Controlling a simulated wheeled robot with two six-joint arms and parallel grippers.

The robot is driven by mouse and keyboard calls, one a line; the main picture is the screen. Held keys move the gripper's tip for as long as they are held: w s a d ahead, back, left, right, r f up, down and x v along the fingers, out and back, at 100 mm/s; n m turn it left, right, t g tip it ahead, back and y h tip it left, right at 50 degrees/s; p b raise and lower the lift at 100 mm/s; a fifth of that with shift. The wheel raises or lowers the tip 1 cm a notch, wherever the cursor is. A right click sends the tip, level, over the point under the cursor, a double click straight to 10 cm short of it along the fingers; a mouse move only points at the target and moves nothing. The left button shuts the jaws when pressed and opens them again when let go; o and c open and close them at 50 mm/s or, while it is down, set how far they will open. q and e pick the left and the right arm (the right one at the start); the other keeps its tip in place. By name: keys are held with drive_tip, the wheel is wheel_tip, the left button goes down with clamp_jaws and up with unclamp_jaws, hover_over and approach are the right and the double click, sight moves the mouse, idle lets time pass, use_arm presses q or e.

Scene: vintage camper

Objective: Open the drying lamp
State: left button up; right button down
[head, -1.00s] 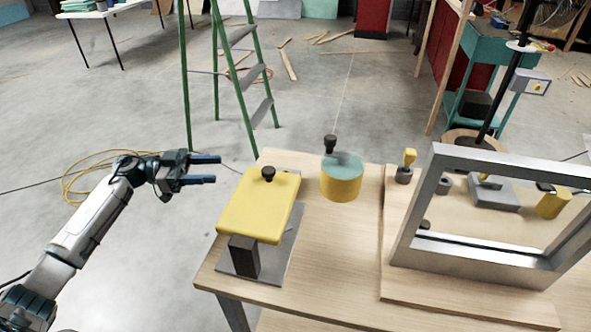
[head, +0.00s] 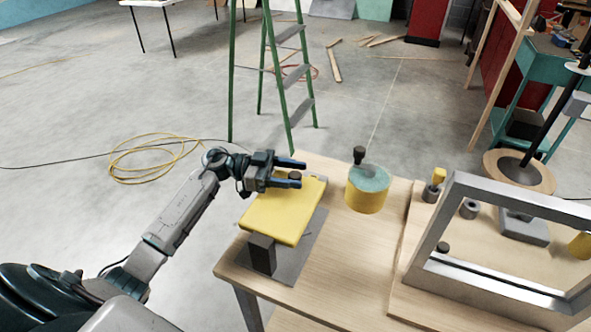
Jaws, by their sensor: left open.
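The likely drying lamp is a flat yellow panel (head: 283,216) on a grey base plate (head: 297,262), with a dark block (head: 262,254) at its near end. It lies down flat, or nearly so. A small black knob (head: 295,175) stands at its far end. My left gripper (head: 302,173) is open at that far end, its two dark fingers pointing right. The knob appears between the fingertips, partly hidden by the near finger; I cannot tell whether they touch it. My right gripper is not in view.
A yellow pot with a teal top and black knob (head: 367,191) stands right of the panel on the wooden table (head: 350,250). A grey metal frame (head: 430,230) stands on a board further right. A green ladder (head: 306,90) stands behind on the floor.

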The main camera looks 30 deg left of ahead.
use_arm(q)
drive_tip(key=shift+w+d, duration=0.1)
drive_tip(key=shift+d, duration=0.25)
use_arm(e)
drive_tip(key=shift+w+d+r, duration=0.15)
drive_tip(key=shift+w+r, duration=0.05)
use_arm(q)
drive_tip(key=shift+c, duration=0.4)
clamp_jaws()
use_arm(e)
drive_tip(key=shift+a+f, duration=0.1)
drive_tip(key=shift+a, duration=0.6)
use_arm(q)
drive_tip(key=shift+w, duration=0.1)
